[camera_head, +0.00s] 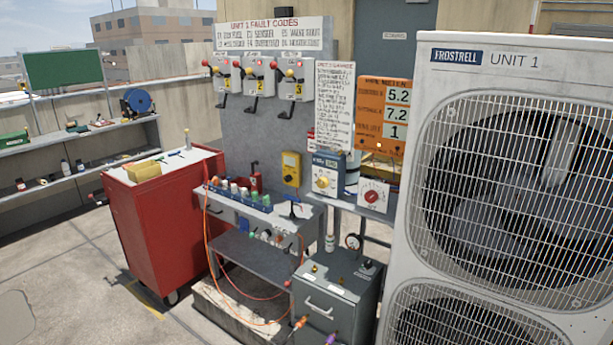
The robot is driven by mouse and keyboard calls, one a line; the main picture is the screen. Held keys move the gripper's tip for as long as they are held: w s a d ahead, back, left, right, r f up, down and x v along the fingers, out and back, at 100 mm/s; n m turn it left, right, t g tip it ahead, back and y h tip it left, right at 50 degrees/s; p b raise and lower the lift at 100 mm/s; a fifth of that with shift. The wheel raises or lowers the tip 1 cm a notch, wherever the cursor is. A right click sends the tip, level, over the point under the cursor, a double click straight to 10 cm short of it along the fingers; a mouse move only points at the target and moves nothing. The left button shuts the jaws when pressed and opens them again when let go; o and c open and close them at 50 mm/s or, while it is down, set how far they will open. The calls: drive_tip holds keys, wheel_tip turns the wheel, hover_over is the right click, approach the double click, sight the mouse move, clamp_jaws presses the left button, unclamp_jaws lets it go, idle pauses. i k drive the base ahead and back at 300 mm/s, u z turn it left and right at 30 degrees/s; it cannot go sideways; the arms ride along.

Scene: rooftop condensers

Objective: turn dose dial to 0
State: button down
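Two dials stand near each other beside the large condenser, and no label that I can read says which is the dose dial. A red round dial (372,196) sits on a white plate with marks around it. To its left, a yellow knob (323,182) sits on the front of a blue and white box (329,162) with a small display. The marks and pointer settings of both are too small to read. My gripper is not in view, and nothing touches either dial.
The tall white condenser (505,55), marked UNIT 1, stands close on the right. A grey cabinet (337,300) stands below the dials. A grey bench with bottles (262,215) and a red tool cabinet (160,225) stand left. An orange hose (207,240) hangs there. The left foreground floor is clear.

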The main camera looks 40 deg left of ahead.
sight(323, 182)
drive_tip(key=u, duration=1.55)
drive_tip(key=k, duration=0.25)
drive_tip(key=z, duration=0.1)
drive_tip(key=i, duration=0.85)
drive_tip(key=u, duration=1.1)
drive_tip(key=i, duration=0.6)
drive_tip(key=u, duration=0.6)
